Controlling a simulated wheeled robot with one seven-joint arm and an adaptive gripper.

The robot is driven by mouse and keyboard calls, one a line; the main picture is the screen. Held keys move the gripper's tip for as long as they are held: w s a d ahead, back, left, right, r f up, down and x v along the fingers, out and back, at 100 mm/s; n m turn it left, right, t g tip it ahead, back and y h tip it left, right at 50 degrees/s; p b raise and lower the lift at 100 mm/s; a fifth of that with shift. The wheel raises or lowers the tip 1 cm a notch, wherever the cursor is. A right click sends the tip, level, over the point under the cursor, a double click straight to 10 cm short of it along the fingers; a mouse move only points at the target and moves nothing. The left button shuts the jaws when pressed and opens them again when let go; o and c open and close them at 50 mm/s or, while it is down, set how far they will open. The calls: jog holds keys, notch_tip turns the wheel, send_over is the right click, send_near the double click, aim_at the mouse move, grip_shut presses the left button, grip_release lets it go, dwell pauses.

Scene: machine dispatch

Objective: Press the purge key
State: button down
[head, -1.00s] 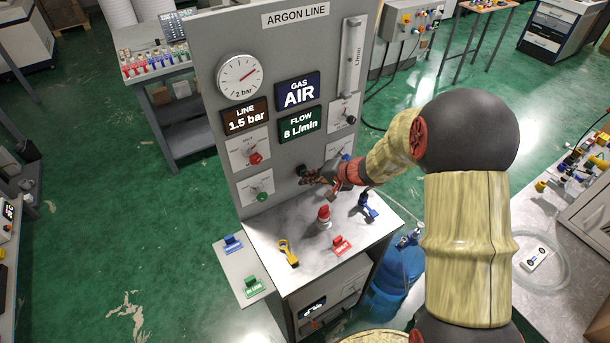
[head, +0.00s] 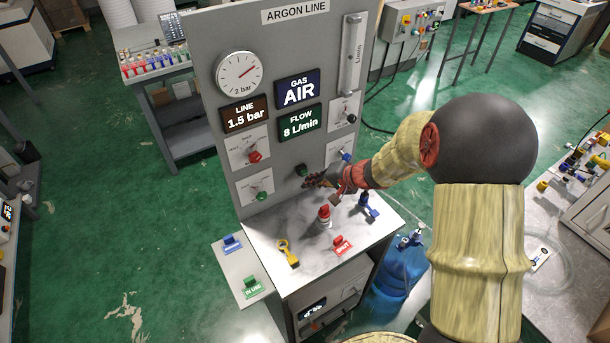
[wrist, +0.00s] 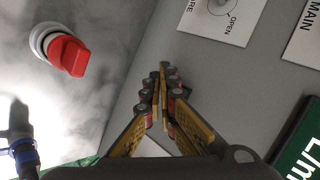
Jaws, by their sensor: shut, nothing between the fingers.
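My gripper (head: 310,182) is shut and empty in front of the lower part of the grey argon panel (head: 230,30). A dark green round key (head: 302,170) sticks out of the panel just above and behind my fingertips in the head view. No purge label is readable, so I cannot confirm that this is the purge key. In the wrist view my closed fingers (wrist: 160,75) point along the panel face, and the dark green key does not show there. Whether the fingers touch the panel cannot be told. The gas display (head: 299,91) reads AIR.
A red-topped knob (head: 324,212) and a blue-handled fitting (head: 368,205) stand on the bench near my gripper. A red knob (head: 255,156) and a green knob (head: 261,195) are on the panel at left. A yellow tool (head: 288,253) and a red tag (head: 342,245) lie in front.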

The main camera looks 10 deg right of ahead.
jog(key=s, duration=0.1)
jog(key=s+d+b, duration=0.1)
jog(key=s, duration=0.1)
jog(key=s+b, duration=0.1)
jog(key=shift+s+d, duration=0.25)
jog(key=shift+s, duration=0.15)
dwell(0.9)
